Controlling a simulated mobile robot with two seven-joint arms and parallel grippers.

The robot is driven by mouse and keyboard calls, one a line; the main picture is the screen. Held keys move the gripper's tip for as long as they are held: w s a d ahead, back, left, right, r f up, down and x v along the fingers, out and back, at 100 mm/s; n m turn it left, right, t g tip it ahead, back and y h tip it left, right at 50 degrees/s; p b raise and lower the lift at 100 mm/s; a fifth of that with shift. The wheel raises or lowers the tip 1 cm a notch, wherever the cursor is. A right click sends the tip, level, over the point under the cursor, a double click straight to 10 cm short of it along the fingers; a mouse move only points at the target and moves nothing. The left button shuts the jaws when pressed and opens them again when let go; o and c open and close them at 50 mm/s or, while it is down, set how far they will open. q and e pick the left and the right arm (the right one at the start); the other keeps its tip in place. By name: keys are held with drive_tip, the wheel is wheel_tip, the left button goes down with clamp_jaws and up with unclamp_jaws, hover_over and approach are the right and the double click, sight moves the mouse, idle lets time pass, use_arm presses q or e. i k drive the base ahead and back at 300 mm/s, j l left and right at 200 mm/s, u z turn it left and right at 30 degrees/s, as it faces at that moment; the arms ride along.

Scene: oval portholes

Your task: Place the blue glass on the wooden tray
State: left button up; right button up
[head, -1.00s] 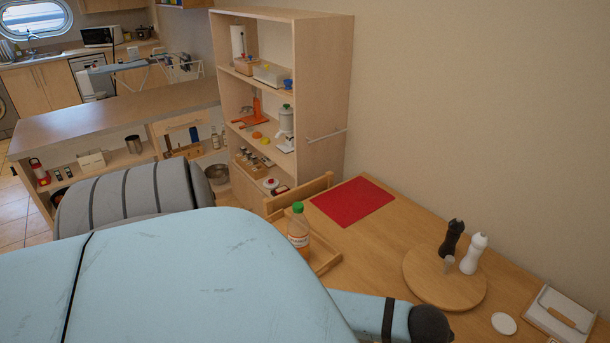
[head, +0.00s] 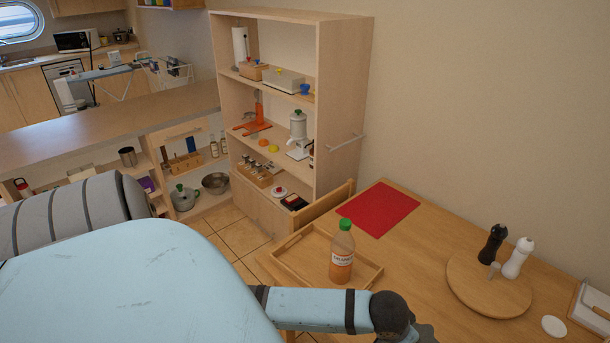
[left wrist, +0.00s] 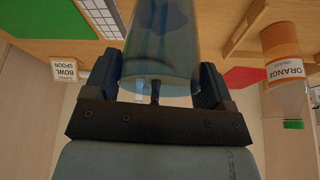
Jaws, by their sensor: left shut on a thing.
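The blue glass (left wrist: 160,45) is see-through and fills the upper middle of the left wrist view. My left gripper (left wrist: 160,85) is shut on it, with one dark finger on each side of its wall. The glass does not show in the head view, where my left arm hides part of the table and its hand is cut off at the bottom edge. The wooden tray (head: 299,257) lies on the table with raised rims. An orange juice bottle (head: 342,254) stands upright on its right part. The tray's left part is bare. My right gripper is not in view.
A red mat (head: 378,208) lies behind the tray. A round board (head: 474,287) with a black and a white mill stands to the right, beside a white disc (head: 554,326). A chair back (head: 322,212) and a shelf unit (head: 345,100) stand behind.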

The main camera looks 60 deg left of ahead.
sight(311, 257)
drive_tip(key=j+u, duration=0.15)
drive_tip(key=j, duration=0.8)
drive_tip(key=i+j, duration=0.1)
drive_tip(key=j, duration=0.2)
drive_tip(key=j+u, duration=0.1)
drive_tip(key=j, duration=0.2)
drive_tip(key=i+j+u, duration=0.1)
drive_tip(key=j, duration=0.2)
drive_tip(key=i, duration=0.05)
